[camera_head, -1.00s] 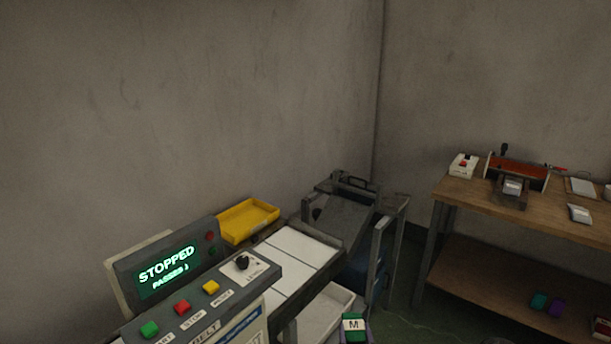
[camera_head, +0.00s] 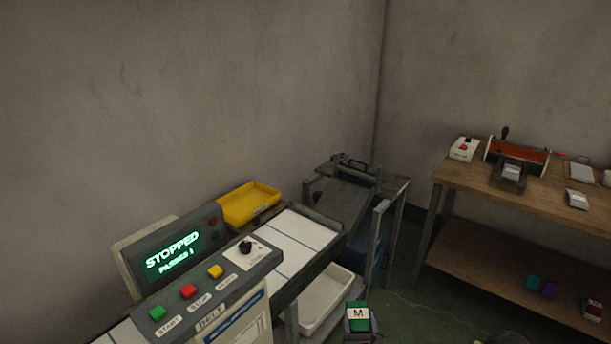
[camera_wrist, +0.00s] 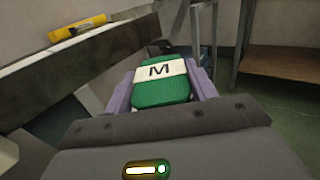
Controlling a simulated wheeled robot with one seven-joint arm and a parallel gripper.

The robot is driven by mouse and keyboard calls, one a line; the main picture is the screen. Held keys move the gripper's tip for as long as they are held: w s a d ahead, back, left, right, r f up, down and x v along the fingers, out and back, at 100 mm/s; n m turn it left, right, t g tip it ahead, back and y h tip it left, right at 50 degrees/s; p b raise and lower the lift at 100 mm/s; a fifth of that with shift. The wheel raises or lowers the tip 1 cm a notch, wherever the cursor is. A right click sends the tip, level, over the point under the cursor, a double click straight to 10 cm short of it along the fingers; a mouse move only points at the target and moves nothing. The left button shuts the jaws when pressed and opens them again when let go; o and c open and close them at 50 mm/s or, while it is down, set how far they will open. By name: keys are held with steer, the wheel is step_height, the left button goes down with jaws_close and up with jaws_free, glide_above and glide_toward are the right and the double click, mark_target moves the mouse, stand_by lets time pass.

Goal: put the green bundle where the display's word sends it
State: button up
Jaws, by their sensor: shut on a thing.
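The green bundle (camera_wrist: 161,88) has a white band marked "M". In the wrist view it sits between the purple fingers of my gripper (camera_wrist: 163,80), which is shut on it. In the head view the bundle (camera_head: 358,324) shows at the bottom edge, right of the white bin. The display (camera_head: 173,256) on the control panel reads "STOPPED" with a smaller line that looks like "PASSED" and a blurred character. Most of my arm is out of the head view.
A yellow tray (camera_head: 249,205) stands behind the white belt (camera_head: 296,243). A white bin (camera_head: 326,300) sits lower, beside the belt. Start, stop and other buttons line the panel (camera_head: 205,290). A wooden bench (camera_head: 470,195) with tools stands at the right, with open floor before it.

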steer(key=s+r+p, duration=0.1)
steer(key=r+p, duration=0.1)
steer(key=r, duration=0.1)
steer(key=r+p, duration=0.2)
steer(key=r, duration=0.1)
steer(key=s+r+p, duration=0.1)
steer(key=r+p, duration=0.1)
steer(key=r, duration=0.1)
steer(key=shift+s+r, duration=0.1)
steer(key=shift+s, duration=0.2)
steer(key=s+f, duration=0.4)
steer(key=f, duration=0.1)
steer(key=shift+s+f, duration=0.15)
steer(key=shift+f, duration=0.15)
